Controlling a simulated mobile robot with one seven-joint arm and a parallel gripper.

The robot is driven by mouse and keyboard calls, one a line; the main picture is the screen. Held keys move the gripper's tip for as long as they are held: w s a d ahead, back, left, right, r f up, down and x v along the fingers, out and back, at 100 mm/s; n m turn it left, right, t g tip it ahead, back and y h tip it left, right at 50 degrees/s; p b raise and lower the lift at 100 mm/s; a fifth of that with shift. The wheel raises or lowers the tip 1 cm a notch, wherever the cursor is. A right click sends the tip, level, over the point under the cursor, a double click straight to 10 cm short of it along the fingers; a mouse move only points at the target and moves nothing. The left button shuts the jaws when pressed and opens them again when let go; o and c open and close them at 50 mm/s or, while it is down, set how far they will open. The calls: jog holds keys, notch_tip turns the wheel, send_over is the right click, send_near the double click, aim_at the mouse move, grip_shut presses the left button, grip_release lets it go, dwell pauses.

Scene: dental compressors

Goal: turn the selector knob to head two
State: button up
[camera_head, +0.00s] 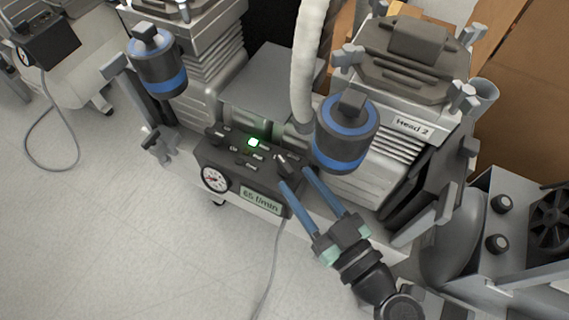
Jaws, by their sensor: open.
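The dark control box (237,172) stands between the two compressor heads, with several small knobs and switches on its top. A knob with a pale pointer (282,160) sits at the right end of that top. I cannot tell for sure that it is the selector knob, nor read its marks. My gripper (295,177) reaches in from the lower right. Its two long blue fingers are apart, with nothing seen between them. In the picture their tips are just below and right of this knob; contact cannot be told.
A green lamp (254,142) glows on the box top. A gauge (215,179) and a "65 l/min" label (261,201) are on its front. A blue-banded canister (345,133) and the "Head 2" compressor (402,124) stand close to the fingers. A white hose (305,70) rises behind.

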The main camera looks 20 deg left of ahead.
aim_at(292, 174)
jog(key=shift+b+x, duration=0.6)
jog(key=shift+x, duration=2.1)
grip_shut()
